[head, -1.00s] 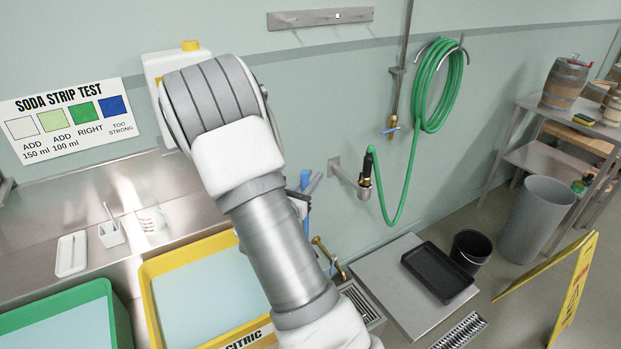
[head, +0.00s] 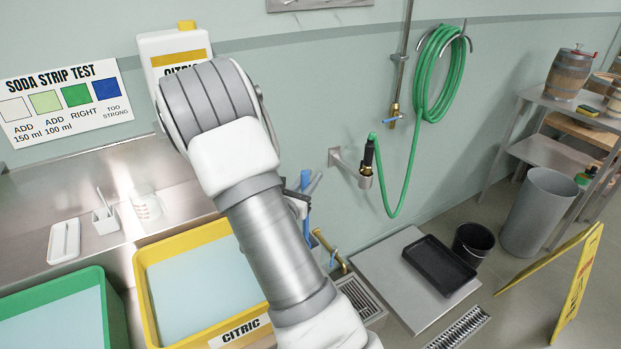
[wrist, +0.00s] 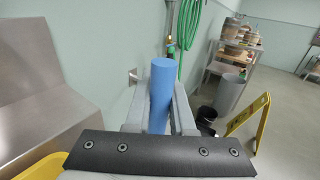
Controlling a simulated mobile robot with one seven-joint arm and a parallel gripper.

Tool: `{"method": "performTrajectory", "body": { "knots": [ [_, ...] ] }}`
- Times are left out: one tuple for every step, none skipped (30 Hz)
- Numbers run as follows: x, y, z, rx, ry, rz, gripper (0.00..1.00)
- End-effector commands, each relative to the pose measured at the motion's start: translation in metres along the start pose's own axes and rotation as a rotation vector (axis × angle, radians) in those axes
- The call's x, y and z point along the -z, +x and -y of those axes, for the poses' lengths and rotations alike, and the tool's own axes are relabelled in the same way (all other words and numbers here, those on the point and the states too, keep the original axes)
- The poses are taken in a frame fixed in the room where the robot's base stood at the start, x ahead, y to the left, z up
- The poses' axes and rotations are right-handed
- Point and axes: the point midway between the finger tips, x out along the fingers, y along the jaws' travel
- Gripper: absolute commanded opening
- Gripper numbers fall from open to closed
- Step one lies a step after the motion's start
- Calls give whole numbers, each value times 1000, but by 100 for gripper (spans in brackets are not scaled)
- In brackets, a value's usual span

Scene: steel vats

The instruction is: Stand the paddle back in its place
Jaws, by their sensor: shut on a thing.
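The paddle shows as a blue shaft (wrist: 161,95) standing upright between the fingers of my gripper (wrist: 160,110) in the wrist view. My gripper is shut on it. In the head view my gripper (head: 298,198) is mostly hidden behind my arm, and a short length of the blue shaft (head: 306,182) shows beside it, in front of the wall. The paddle's lower end is hidden. A metal wall bar (head: 318,4) is cut off by the top edge; I cannot tell whether it is the paddle's place.
A yellow citric vat (head: 150,300) and a green vat (head: 118,310) stand at the left. A citric jug (head: 172,42) is behind my arm. A green hose (head: 440,75) hangs on the wall. A black tray (head: 438,265), bucket (head: 471,243) and yellow floor sign (head: 570,290) stand right.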

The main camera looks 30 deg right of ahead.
Motion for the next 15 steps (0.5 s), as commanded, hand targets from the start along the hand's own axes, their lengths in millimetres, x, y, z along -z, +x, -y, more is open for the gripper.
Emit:
{"method": "performTrajectory", "body": {
  "knots": [
    [5,0,0,0,0,1,0],
    [6,0,0,0,0,1,0],
    [8,0,0,0,0,1,0],
    [10,0,0,0,0,1,0],
    [11,0,0,0,0,1,0],
    [13,0,0,0,0,1,0],
    [15,0,0,0,0,1,0],
    [16,0,0,0,0,1,0],
    [18,0,0,0,0,1,0],
    [20,0,0,0,0,1,0],
    [21,0,0,0,0,1,0],
    [23,0,0,0,-1,0,0],
    [24,0,0,0,-1,1,0],
    [24,0,0,0,-1,0,0],
    [25,0,0,0,-1,1,0]
  ]
}}
